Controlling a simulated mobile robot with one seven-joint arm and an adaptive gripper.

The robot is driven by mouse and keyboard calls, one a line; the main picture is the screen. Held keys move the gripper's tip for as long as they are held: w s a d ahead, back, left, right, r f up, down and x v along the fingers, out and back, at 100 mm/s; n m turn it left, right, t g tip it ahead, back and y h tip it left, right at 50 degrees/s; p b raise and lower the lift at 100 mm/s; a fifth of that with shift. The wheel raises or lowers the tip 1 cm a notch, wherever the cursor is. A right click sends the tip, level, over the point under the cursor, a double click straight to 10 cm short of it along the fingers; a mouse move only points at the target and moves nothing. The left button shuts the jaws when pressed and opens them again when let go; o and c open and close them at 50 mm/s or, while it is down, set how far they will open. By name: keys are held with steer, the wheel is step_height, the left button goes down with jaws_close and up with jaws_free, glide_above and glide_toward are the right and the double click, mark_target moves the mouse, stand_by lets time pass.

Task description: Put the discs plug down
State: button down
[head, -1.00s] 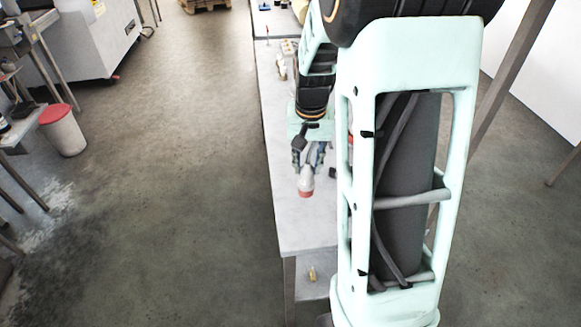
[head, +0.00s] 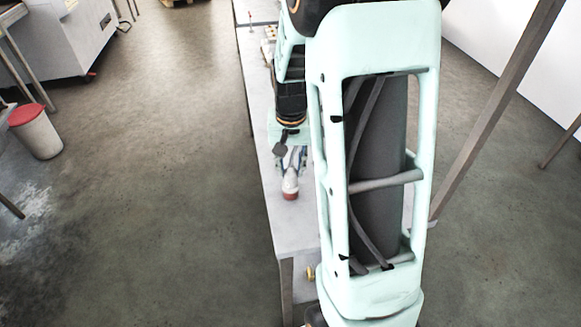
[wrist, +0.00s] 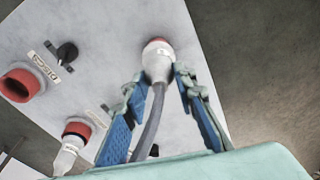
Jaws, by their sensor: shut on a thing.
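The plug (head: 290,187) has a white body and a red end and is held in my gripper (head: 292,160) over the front part of the long grey table (head: 291,232). In the wrist view the plug (wrist: 157,62) sits between the fingertips of my gripper (wrist: 161,82), red end pointing away, with a grey cable (wrist: 149,125) trailing back between the fingers. The jaws are shut on it. I cannot tell whether its red end touches the pale surface behind it. A red socket (wrist: 20,85) and a black knob (wrist: 67,52) beside a small label are on that surface.
A second white plug (wrist: 68,155) meets a red ring at lower left in the wrist view. A yellow item (head: 310,272) is below the tabletop. A white bin with a red lid (head: 35,130) stands on the floor at left. Open floor lies left of the table.

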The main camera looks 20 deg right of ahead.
steer(key=shift+f, duration=0.1)
steer(key=shift+f, duration=0.15)
steer(key=c, duration=1.6)
jaws_free()
steer(key=r, duration=0.4)
steer(key=s+r, duration=0.1)
steer(key=r, duration=0.7)
steer(key=shift+s+a+r, duration=0.15)
steer(key=shift+a+r, duration=0.1)
steer(key=shift+a, duration=0.1)
